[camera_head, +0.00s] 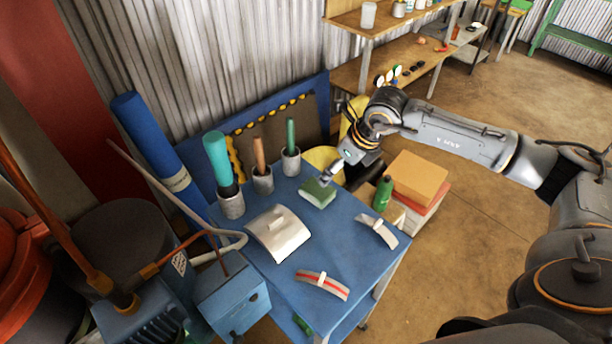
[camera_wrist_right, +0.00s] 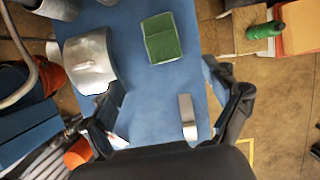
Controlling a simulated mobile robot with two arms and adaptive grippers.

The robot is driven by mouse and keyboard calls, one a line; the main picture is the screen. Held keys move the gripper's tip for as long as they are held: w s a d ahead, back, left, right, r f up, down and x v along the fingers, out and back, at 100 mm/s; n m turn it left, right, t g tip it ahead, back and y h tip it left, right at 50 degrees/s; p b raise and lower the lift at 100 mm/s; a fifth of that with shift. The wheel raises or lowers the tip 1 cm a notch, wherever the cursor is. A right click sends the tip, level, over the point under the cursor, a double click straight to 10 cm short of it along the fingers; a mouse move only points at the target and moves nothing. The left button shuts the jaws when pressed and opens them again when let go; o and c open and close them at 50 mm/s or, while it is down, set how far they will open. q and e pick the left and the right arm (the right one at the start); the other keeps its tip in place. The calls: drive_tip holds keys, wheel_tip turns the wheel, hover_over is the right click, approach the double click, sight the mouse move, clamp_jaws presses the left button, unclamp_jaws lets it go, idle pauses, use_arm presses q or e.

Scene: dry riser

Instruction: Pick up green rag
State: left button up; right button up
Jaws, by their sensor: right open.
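A green rag (camera_head: 318,192), folded into a flat rectangle, lies on the blue table top (camera_head: 345,240) near its far edge. In the right wrist view the green rag (camera_wrist_right: 162,38) lies at the top middle, beyond the fingers. My right gripper (camera_head: 334,174) is above the table's far edge, close beside the rag. The gap between rag and fingers is hard to judge. My left gripper is in neither view.
A light curved metal piece (camera_head: 279,233), a red-striped strip (camera_head: 322,284) and a pale strip (camera_head: 377,231) lie on the table. Several handled tools in cups, including a teal one (camera_head: 217,158), stand at its back left.

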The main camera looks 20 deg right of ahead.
drive_tip(key=p, duration=0.2)
approach(318, 189)
wheel_tip(318, 189, down, 3)
drive_tip(key=shift+w+a+r, duration=0.1)
drive_tip(key=shift+r, duration=0.05)
drive_tip(key=x, duration=0.2)
drive_tip(key=shift+w+a+f+p, duration=0.15)
drive_tip(key=shift+w+f+p, duration=0.1)
drive_tip(key=shift+p, duration=0.1)
drive_tip(key=x, duration=0.3)
drive_tip(key=shift+w+f+p, duration=0.15)
drive_tip(key=shift+w+p, duration=0.1)
drive_tip(key=shift+p, duration=0.15)
drive_tip(key=shift+w+a+f, duration=0.1)
drive_tip(key=shift+f, duration=0.1)
drive_tip(key=c, duration=1.2)
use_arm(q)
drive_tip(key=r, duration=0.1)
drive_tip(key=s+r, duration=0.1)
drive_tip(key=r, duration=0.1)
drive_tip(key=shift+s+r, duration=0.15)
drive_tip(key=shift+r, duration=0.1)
